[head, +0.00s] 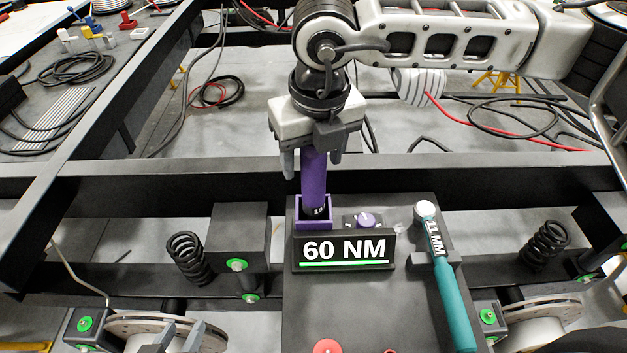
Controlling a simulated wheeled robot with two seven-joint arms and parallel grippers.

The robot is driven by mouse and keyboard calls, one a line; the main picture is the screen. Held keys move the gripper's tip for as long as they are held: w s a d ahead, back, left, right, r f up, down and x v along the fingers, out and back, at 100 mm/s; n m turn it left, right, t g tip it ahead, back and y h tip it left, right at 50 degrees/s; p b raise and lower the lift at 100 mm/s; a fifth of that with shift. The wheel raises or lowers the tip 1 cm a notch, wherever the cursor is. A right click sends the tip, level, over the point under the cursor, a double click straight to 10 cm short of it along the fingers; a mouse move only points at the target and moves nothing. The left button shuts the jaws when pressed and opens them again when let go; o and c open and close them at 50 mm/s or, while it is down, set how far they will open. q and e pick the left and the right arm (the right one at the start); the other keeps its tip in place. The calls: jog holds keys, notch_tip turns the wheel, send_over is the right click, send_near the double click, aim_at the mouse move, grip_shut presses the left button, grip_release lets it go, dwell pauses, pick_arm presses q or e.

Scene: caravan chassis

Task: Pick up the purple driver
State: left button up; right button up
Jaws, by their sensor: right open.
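The purple driver (314,178) stands upright with its lower end in a purple square holder (313,213). The holder sits behind a black display reading "60 NM" (345,250). My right gripper (312,162) points down over the driver, its fingers on either side of the handle. It is open, with the driver's top between the fingers and hidden by the gripper body. My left gripper (180,338) shows only its fingertips at the bottom edge, apart and with nothing visible between them.
A teal torque wrench marked "11 MM" (448,285) leans in a holder right of the display. A dark chassis beam (480,180) runs behind. Springs (187,258) and brake discs (165,330) flank the stand.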

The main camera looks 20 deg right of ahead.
jog(key=shift+c, duration=0.3)
jog(key=shift+r, duration=0.1)
grip_shut()
